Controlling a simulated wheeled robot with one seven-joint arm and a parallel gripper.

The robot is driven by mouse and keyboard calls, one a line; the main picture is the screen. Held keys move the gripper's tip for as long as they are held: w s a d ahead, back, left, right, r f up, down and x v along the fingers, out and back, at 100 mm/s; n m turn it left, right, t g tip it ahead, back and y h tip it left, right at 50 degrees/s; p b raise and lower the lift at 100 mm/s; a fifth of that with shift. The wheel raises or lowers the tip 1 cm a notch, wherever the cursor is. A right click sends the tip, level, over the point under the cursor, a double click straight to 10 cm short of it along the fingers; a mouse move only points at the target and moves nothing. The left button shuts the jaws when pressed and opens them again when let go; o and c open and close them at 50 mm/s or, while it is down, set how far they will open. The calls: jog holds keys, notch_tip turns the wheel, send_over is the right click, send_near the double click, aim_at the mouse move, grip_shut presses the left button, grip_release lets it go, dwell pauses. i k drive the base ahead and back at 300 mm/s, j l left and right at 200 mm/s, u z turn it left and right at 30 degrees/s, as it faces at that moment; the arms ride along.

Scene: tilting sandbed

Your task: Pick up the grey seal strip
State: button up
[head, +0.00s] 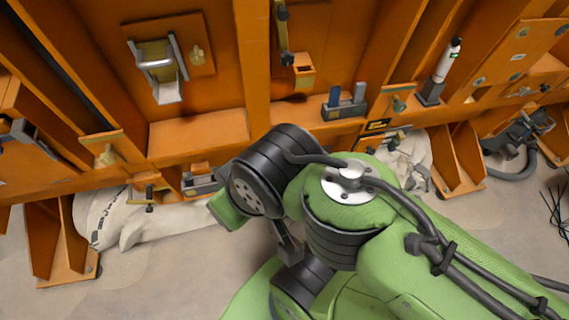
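I cannot pick out the grey seal strip with certainty in the head view. Small grey parts show on the orange frame: a grey holder (345,108) with upright blue pieces on the ledge right of centre, and a low grey tray (200,181) left of my arm. A longer grey part (36,137) is at the left edge. None is clearly a strip. My green and black arm fills the lower middle and right and covers part of the frame and floor. My gripper's fingers cannot be made out.
The orange frame (252,60) with ledges and uprights spans the back. A white handheld tool (448,60) stands upper right. White sacks (160,218) lie on the floor below the frame. A dark hose (522,172) and black wires (560,210) are at right. Floor at lower left is clear.

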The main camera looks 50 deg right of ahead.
aim_at(360, 88)
jog(key=z, duration=2.15)
